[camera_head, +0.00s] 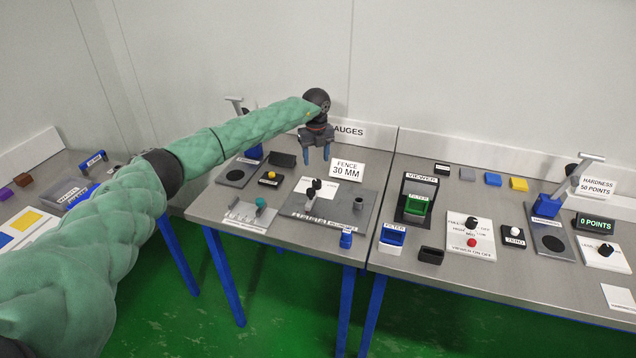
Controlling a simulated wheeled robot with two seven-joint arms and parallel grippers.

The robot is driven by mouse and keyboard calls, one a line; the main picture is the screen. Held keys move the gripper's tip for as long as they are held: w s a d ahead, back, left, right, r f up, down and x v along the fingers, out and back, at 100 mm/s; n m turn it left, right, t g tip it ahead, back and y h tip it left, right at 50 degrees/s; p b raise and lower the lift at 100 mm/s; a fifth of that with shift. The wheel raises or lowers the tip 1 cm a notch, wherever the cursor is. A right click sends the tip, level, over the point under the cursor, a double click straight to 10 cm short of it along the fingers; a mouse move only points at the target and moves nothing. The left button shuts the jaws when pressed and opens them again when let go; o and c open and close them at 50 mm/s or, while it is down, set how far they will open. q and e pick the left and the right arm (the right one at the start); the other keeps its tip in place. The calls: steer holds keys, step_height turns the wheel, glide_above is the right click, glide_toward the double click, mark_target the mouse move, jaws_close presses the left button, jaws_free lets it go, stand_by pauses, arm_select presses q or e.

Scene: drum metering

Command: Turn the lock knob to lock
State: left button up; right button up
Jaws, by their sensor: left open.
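My left gripper (317,156) is open and empty, pointing down above the back of the left table. It appears above and behind a grey plate (330,213) with the "FENCE 30 MM" sign (346,169) behind it. A dark knob with a white part (316,185) stands on a white label near this plate. My gripper is apart from both knobs. My right gripper is not in view.
The right table holds a viewer (416,198), a switch panel (470,240) and a hardness tester (548,205). A wall stands close behind.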

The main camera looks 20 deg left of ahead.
mark_target(317, 181)
arm_select(q)
steer(key=f, duration=0.1)
steer(key=f+b, duration=0.1)
steer(key=shift+w+f+b, duration=0.3)
steer(key=shift+f, duration=0.05)
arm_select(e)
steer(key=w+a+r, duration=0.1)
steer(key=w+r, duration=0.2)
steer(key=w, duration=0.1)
arm_select(q)
steer(key=shift+f+p, duration=1.75)
steer(key=shift+f, duration=2.1)
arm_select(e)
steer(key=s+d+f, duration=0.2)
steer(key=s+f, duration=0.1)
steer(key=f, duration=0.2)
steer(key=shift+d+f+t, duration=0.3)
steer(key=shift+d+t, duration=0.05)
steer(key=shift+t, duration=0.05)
arm_select(q)
steer(key=shift+c, duration=0.4)
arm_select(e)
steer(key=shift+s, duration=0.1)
arm_select(q)
steer(key=c, duration=0.9)
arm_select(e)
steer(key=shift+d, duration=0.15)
